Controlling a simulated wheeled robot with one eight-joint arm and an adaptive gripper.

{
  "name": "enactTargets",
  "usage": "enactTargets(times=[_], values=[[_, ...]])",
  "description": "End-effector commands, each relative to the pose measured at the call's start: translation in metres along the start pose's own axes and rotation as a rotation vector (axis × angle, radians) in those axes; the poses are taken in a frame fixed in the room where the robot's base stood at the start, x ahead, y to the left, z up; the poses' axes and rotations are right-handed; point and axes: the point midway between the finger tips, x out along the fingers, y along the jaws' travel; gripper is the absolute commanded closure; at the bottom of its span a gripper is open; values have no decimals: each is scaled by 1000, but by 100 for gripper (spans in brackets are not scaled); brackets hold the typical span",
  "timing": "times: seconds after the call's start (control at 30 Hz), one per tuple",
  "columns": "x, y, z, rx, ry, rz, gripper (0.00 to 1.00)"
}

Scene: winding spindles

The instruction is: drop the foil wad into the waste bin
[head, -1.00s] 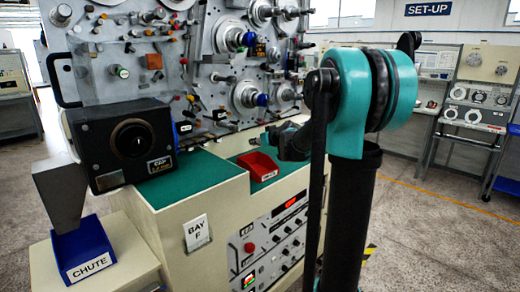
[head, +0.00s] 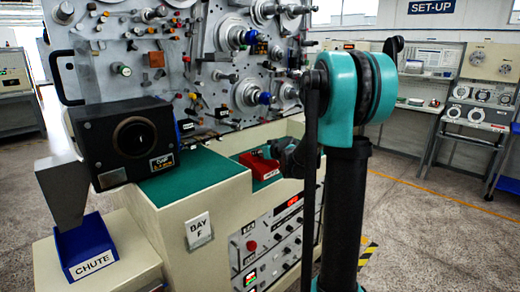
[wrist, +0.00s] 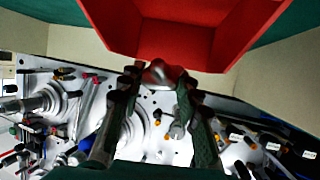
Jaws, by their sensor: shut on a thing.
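The foil wad (wrist: 158,73) is a small silvery lump between my fingertips in the wrist view. My gripper (wrist: 157,82) is shut on it. The red waste bin (wrist: 190,45) fills the top middle of that view, its rim close to the wad. In the head view the red bin (head: 265,171) sits on the green-topped ledge, with a white label on its front. My gripper (head: 259,157) shows there dark and small at the bin. I cannot tell whether the wad is over the opening. The wad cannot be made out in the head view.
The spindle panel (head: 205,75) with reels and knobs rises behind the ledge. A black box (head: 122,143) stands on the green top at left. A blue chute tray (head: 86,245) is at lower left. Benches stand at far right across open floor.

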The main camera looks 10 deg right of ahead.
Motion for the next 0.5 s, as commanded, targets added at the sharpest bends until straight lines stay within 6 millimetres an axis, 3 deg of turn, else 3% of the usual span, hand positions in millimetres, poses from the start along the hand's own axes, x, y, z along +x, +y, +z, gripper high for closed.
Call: enactTargets(times=[0.5], values=[[13, 0, 30, 0, 0, 0, 82]])
